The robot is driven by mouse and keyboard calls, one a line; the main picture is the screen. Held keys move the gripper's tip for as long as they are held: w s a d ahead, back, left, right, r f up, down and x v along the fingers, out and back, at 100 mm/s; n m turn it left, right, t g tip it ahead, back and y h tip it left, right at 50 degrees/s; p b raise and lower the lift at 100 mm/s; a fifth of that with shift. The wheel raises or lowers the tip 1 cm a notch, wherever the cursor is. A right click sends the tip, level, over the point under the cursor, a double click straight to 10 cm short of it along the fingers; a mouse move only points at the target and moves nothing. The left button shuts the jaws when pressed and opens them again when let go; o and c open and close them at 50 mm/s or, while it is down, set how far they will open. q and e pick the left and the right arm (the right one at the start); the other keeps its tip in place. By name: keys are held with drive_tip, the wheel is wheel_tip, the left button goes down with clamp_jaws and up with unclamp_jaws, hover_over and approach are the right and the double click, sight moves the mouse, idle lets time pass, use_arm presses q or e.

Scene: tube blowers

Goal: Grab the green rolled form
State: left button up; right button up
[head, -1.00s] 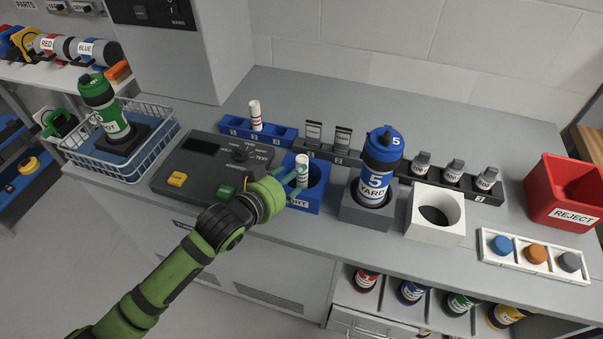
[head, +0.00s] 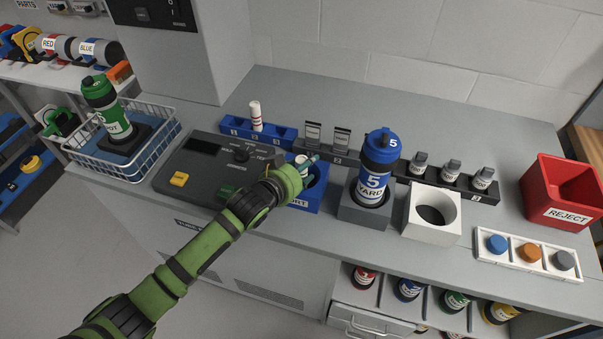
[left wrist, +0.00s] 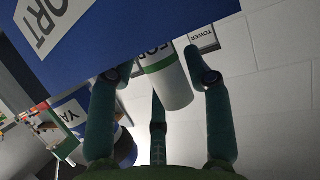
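The green rolled form, a white roll with a green band (left wrist: 166,75), stands at the blue box labelled with a word ending in "ORT" (head: 314,197). In the head view only part of the roll (head: 300,159) shows behind my gripper. My left gripper (head: 308,163) is at the roll. In the left wrist view its fingers (left wrist: 168,74) are spread on both sides of the roll, with a visible gap at the right finger. The left fingertip is close to the roll; contact there is unclear. My right gripper is not in view.
A blue three-slot rack (head: 282,136) with another white roll (head: 255,115) stands behind. A blue-capped "5 YARD" bottle (head: 376,170) is close on the right, then a white holder (head: 433,230). A grey control panel (head: 205,170) lies left. A red reject bin (head: 560,188) stands far right.

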use_arm(q)
drive_tip(key=shift+c, duration=1.2)
